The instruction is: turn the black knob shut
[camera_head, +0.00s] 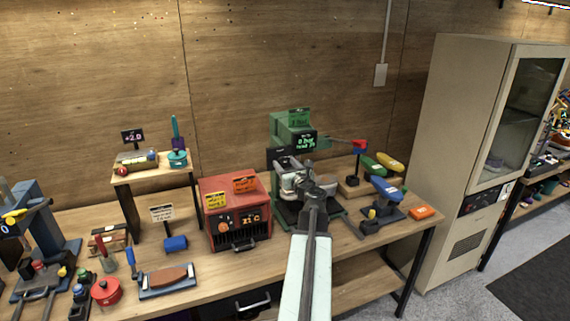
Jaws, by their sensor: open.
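A green machine (284,128) with a small dark display showing green text stands near the middle of the workbench, against the wood wall. My gripper (304,176) is in front of its lower part, at the far end of my arm, and its jaws are open with nothing visible between them. Gripper and arm hide part of the machine's front and base. I cannot clearly pick out the black knob; it may be hidden or too small to tell.
A red box (216,190) with a lit display stands left of the machine. A blue tool stand (383,195) and an orange block (422,212) lie to the right. The workbench (195,275) is crowded. A tall beige cabinet (440,130) stands beyond its right end.

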